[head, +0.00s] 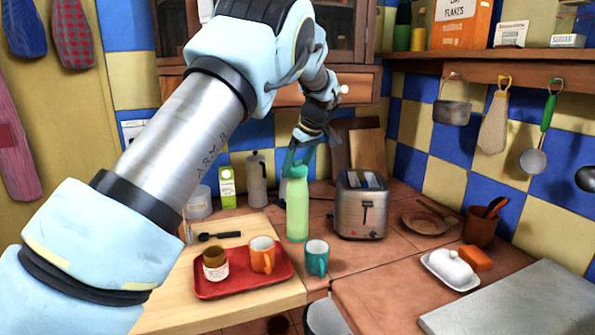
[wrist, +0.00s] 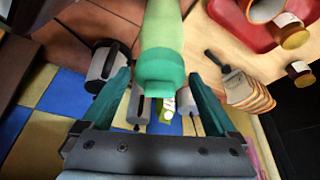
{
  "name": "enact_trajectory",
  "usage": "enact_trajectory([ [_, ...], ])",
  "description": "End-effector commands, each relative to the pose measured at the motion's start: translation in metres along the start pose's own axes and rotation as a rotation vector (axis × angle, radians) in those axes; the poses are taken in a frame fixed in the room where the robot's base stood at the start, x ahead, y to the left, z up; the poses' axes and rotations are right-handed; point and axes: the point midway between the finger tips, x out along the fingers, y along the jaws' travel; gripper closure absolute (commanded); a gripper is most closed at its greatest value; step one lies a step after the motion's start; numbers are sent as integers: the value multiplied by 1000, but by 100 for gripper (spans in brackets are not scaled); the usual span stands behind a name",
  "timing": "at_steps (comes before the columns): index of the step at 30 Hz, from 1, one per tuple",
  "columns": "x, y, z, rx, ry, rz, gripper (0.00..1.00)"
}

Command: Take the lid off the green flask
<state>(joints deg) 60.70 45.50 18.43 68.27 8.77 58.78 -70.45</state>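The green flask (head: 297,210) stands upright on the tiled counter, left of the toaster. Its darker green lid (head: 297,170) is on top. The wrist view shows the flask's pale body (wrist: 162,25) and its lid (wrist: 162,72) close in front of me. My gripper (head: 302,152) is at the top of the flask and points down at it. In the wrist view my gripper (wrist: 159,78) is open, with one teal finger on each side of the lid. Gaps show between the fingers and the lid, and nothing is held. The head view does not show the fingertips clearly.
A toaster (head: 362,205) stands close to the right of the flask. A teal mug (head: 316,258) is in front of it. A red tray (head: 240,285) with an orange mug (head: 262,254) lies front left. A milk carton (head: 227,187) and a moka pot (head: 257,180) stand behind.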

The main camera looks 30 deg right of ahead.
Motion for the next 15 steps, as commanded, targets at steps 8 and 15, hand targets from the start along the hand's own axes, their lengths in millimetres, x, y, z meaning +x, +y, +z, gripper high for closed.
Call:
enact_trajectory([
  [8,0,0,0,0,0,0,39],
  [15,0,0,0,0,0,0,66],
])
